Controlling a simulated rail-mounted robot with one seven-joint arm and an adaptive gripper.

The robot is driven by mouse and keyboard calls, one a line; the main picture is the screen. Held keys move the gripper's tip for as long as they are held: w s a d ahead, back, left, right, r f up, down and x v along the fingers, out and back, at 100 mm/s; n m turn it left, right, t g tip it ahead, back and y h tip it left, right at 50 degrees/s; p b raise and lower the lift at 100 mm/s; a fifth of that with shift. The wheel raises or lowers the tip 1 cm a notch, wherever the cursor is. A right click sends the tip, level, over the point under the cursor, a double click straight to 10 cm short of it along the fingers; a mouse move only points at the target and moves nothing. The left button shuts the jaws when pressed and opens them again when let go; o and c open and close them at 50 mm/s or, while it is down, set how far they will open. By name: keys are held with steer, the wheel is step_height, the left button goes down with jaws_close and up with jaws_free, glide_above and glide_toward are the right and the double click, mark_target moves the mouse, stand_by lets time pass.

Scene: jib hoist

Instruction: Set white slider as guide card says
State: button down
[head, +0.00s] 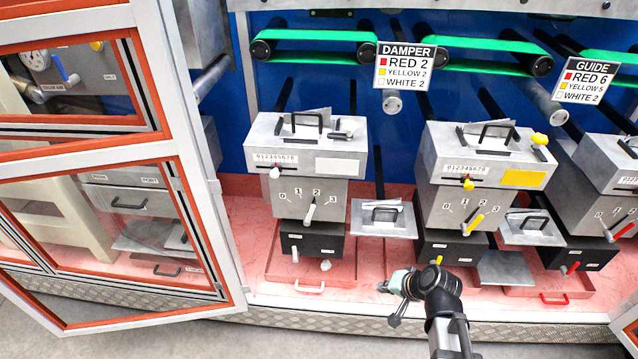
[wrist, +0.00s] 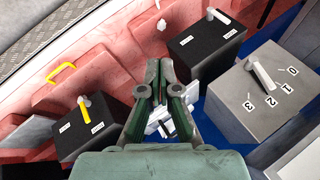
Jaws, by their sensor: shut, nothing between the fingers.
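The white slider (head: 275,172) is a small white knob under a 0 to 8 scale on the left grey machine (head: 340,146). It sits near the middle of the scale; the exact digit is too small to tell. The guide card (head: 585,81) at the upper right reads red 6, yellow 5, white 2. My gripper (head: 392,285) is shut and empty, low in front of the machines, right of and well below the slider. In the wrist view my gripper (wrist: 160,80) points between two black boxes; the slider does not show there.
The damper card (head: 405,66) reads red 2, yellow 2, white 2. A white lever (head: 309,212) stands on the 0 to 3 dial below the slider. A grey tray (head: 383,218) juts out beside it. An open orange-framed door (head: 205,190) stands left.

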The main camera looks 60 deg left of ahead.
mark_target(280, 170)
steer(key=s+a+r+m+g+y+b, duration=0.1)
steer(key=s+a+r+y, duration=0.3)
steer(key=a+r, duration=0.75)
steer(key=s+a+r+m+g+y+b, duration=0.15)
steer(key=s+a+r+y, duration=0.5)
steer(key=r, duration=0.75)
steer(key=a, duration=0.3)
steer(key=a+f+h+p, duration=0.1)
steer(key=a, duration=0.3)
steer(key=a+f+t+h+p, duration=0.1)
steer(key=a, duration=0.3)
steer(key=shift+w, duration=0.2)
steer(key=s+a, duration=0.1)
steer(key=s+f+p, duration=0.1)
steer(key=shift+s+a, duration=0.3)
steer(key=shift+a, duration=0.1)
steer(key=shift+s+a+f, duration=0.25)
steer(key=shift+s, duration=0.15)
